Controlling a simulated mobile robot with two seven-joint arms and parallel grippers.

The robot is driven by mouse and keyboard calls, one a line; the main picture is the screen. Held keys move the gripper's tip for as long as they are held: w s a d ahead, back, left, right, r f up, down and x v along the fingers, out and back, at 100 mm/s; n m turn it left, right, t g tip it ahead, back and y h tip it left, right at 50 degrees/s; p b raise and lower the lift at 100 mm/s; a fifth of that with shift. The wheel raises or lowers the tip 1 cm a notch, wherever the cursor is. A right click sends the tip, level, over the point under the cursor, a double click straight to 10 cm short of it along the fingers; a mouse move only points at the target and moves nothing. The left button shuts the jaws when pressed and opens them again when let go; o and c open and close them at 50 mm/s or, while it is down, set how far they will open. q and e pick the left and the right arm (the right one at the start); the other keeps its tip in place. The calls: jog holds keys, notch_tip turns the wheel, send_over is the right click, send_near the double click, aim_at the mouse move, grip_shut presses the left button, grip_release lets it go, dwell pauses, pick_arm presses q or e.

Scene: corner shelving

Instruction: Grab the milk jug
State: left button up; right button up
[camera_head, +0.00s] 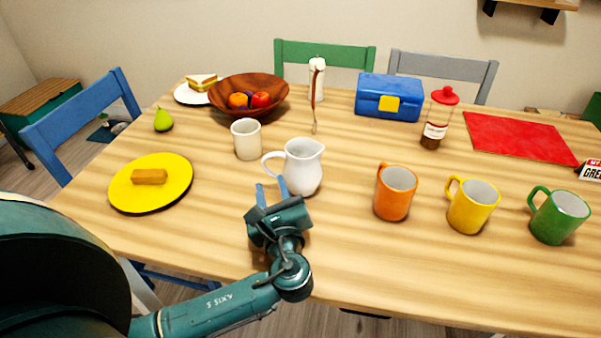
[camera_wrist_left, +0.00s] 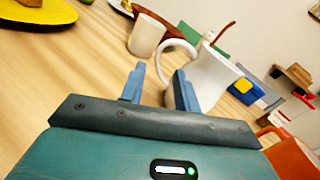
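The white milk jug (camera_head: 303,168) stands upright on the wooden table, its handle to the left and spout to the right. My left gripper (camera_head: 270,190) is in front of the jug, at its lower left, with its two blue fingers apart and nothing seen between them. In the left wrist view the jug (camera_wrist_left: 212,78) is just beyond the fingers (camera_wrist_left: 158,85), and its handle arches above the gap between them. The right finger overlaps the jug's body in that view; I cannot tell whether it touches. My right gripper is not in view.
A cream cup (camera_head: 247,140) stands behind left of the jug. Orange (camera_head: 395,194), yellow (camera_head: 472,208) and green (camera_head: 559,217) mugs stand to the right. A yellow plate (camera_head: 126,190) lies left. A wooden bowl (camera_head: 225,100) and blue lunchbox (camera_head: 388,98) are farther back.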

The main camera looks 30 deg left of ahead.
aim_at(264, 167)
pick_arm(q)
jog(key=x, duration=0.7)
jog(key=shift+a+r, duration=0.15)
jog(key=shift+a, duration=0.15)
jog(key=shift+c, duration=0.3)
grip_shut()
jog(key=shift+r, duration=0.15)
